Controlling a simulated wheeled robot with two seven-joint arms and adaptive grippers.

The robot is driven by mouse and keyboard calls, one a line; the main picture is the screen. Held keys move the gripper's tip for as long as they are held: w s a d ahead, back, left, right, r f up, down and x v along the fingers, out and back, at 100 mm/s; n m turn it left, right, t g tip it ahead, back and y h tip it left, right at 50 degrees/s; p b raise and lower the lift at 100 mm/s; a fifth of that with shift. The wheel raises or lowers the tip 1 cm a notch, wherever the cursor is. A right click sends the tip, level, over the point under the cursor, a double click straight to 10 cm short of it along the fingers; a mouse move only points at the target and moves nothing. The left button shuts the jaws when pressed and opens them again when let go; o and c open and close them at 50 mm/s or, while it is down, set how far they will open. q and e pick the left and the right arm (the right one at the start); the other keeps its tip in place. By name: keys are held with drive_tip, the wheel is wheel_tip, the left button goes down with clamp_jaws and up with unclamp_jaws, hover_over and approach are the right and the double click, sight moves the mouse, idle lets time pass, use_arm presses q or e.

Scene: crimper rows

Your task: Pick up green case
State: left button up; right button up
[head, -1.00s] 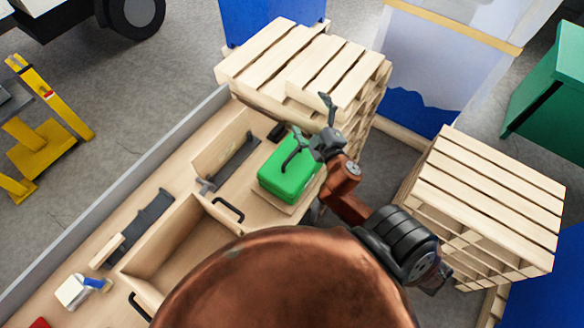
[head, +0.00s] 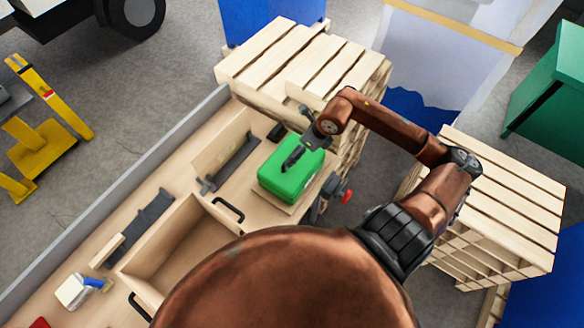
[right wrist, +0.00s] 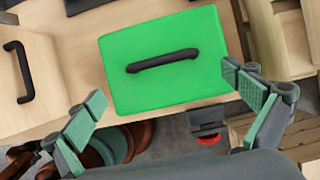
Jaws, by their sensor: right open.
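The green case (head: 290,176) is a box with a black handle on top, sitting on the wooden workbench. In the right wrist view the green case (right wrist: 165,85) fills the upper middle, its black handle (right wrist: 162,61) lying across the lid. My right gripper (head: 298,150) is above the case in the head view. In the right wrist view my right gripper (right wrist: 165,108) is open, its two fingers wide apart on either side of the case's near edge, with nothing between them. I cannot tell the exact height of the fingers above the lid. My left gripper is not in view.
Wooden trays with black handles (head: 228,209) stand on the bench left of the case. A small black object (head: 276,131) lies behind it. A pallet stack (head: 290,60) stands close behind, another (head: 490,200) to the right. A vise-like tool with a red knob (head: 346,196) is beside the bench.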

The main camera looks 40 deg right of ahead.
drive_tip(key=shift+d+p+x, duration=0.25)
drive_tip(key=shift+p+x, duration=0.05)
drive_tip(key=shift+x, duration=0.95)
drive_tip(key=p+x, duration=0.1)
drive_tip(key=x, duration=0.3)
drive_tip(key=shift+a+p, duration=0.15)
drive_tip(key=shift+p, duration=0.2)
drive_tip(key=shift+w+f, duration=0.2)
drive_tip(key=shift+f, duration=0.35)
drive_tip(key=c, duration=1.9)
drive_tip(key=shift+w+r, duration=0.15)
drive_tip(key=shift+r, duration=0.05)
